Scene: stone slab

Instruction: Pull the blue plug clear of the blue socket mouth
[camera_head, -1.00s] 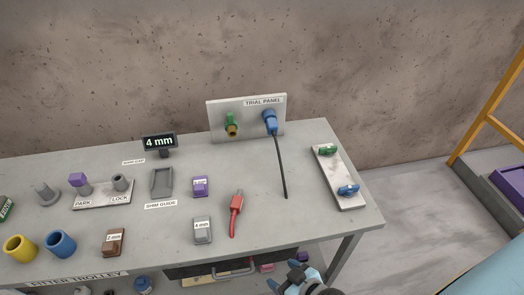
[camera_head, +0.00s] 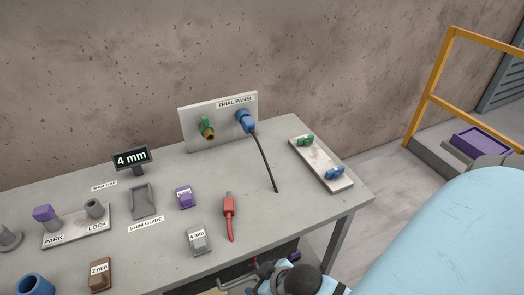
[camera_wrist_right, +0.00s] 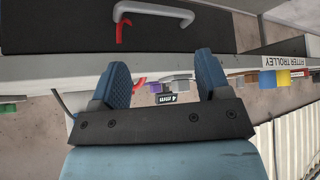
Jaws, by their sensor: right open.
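In the head view the blue plug (camera_head: 247,125) sits in the blue socket on the upright trial panel (camera_head: 187,126). A black cable (camera_head: 266,162) hangs from the plug down onto the trolley top. The plug hides the socket mouth. In the right wrist view my right gripper (camera_wrist_right: 162,84) is open and empty, its two blue fingers apart, facing the trolley's front edge and well away from the plug. In the head view part of my arm shows at the bottom, below the trolley edge. My left gripper is not in view.
A pale plate (camera_head: 325,170) with green and blue pieces lies to the right. Shim blocks (camera_head: 197,238) and the 4 mm display (camera_head: 131,159) stand left. A drawer handle (camera_wrist_right: 153,11) shows in the wrist view.

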